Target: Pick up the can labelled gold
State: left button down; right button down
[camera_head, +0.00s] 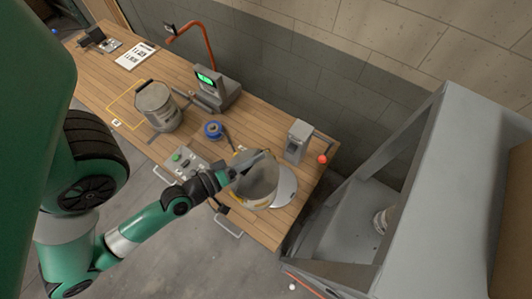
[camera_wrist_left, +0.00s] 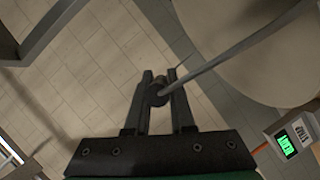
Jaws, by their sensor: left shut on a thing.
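A grey can (camera_head: 262,184) with a yellow patch low on its side is at the right end of the wooden bench, by a round pale plate (camera_head: 287,186). Its label text is too small to read, and I cannot tell whether it touches the surface below. My left gripper (camera_head: 243,168) is at the can's upper left side. In the left wrist view my left gripper (camera_wrist_left: 158,92) is shut on the grip of a thin handle (camera_wrist_left: 215,63), which runs up right across a large pale round surface (camera_wrist_left: 265,45). My right gripper is not in view.
A second grey can (camera_head: 157,106) stands on the bench (camera_head: 265,229) near a yellow outline.

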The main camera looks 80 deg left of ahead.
pick_arm(q)
jog(key=b+v, duration=0.2)
jog(key=b, duration=0.1)
jog(key=shift+s, duration=0.15)
jog(key=r+p, duration=0.1)
jog(key=p, duration=0.1)
jog(key=s+d+r+p, duration=0.1)
jog(key=p, duration=0.2)
jog(key=shift+r+p, duration=0.1)
jog(key=shift+p, duration=0.2)
jog(key=shift+s+d+p, duration=0.1)
jog(key=shift+s+p, duration=0.2)
jog(key=shift+p, duration=0.35)
jog(key=shift+s+f, duration=0.15)
jog(key=shift+f, duration=0.1)
